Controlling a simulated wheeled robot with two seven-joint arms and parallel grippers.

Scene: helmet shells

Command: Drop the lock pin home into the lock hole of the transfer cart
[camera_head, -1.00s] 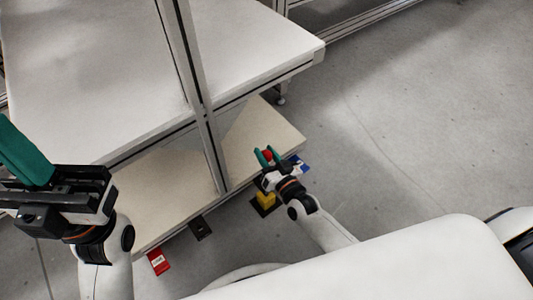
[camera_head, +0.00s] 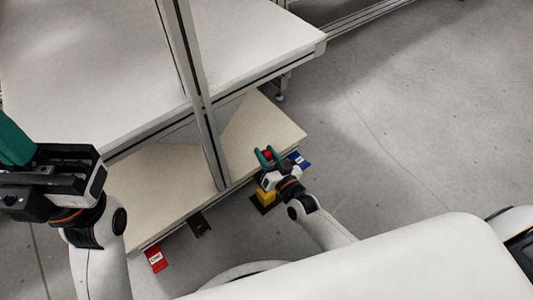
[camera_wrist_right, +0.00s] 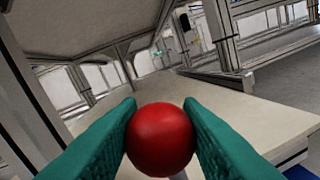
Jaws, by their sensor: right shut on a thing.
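The lock pin shows as a red ball head (camera_wrist_right: 160,139) between the green fingers of my right gripper (camera_head: 267,154), which is shut on it. In the head view the red head (camera_head: 267,155) shows small between the fingertips. The pin's shaft is hidden below the ball. The transfer cart (camera_head: 270,122) has a pale lower deck and a white upper top; my right gripper is beside the lower deck's near edge. The lock hole is not visible. My left gripper (camera_head: 14,142) is at the left edge, cut off by the frame, with one green finger part visible.
A yellow block (camera_head: 264,197) on a dark plate lies just below my right gripper. A blue tag (camera_head: 299,159), a black plate (camera_head: 198,224) and a red tag (camera_head: 156,259) lie along the cart's near edge. Open floor (camera_head: 420,140) lies to the right.

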